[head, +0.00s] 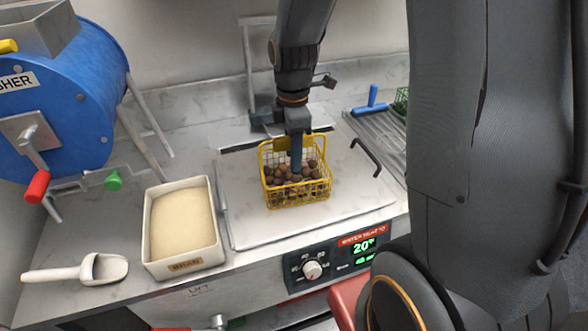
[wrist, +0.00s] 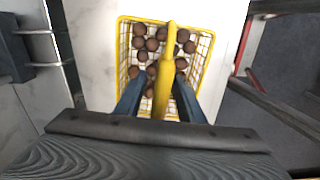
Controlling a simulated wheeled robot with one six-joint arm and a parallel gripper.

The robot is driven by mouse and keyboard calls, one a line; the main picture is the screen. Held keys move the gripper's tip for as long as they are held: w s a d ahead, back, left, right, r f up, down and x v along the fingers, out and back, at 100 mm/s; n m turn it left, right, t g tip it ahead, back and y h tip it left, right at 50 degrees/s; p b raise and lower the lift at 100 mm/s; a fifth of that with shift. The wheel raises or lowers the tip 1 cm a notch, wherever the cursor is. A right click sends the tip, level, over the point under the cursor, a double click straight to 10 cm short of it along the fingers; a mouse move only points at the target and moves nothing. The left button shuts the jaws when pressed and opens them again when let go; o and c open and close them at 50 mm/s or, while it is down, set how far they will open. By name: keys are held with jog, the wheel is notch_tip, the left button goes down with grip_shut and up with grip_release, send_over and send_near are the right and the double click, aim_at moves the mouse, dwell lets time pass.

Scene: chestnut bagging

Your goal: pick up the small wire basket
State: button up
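The small yellow wire basket (head: 298,197) holds several brown chestnuts and appears to sit upright on the flat metal lid. Its raised yellow handle (wrist: 167,60) runs lengthwise through the middle of the wrist view, with the basket rim (wrist: 124,45) around it. My gripper (head: 296,165) points down over the basket, its fingers at handle height or lower. In the wrist view, my gripper (wrist: 160,88) has one dark blue finger on each side of the handle. Gaps show between fingers and handle, so it looks open. Part of the handle is hidden behind my gripper in the head view.
The metal lid (head: 245,215) has a black handle (head: 366,157) at right. A sand-filled tray (head: 150,240) and white scoop (head: 80,272) are at left. A blue drum (head: 75,95) stands behind them. A blue squeegee (head: 371,102) and green basket (head: 401,100) are at back right.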

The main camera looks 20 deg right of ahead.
jog(key=shift+f, duration=0.3)
grip_shut()
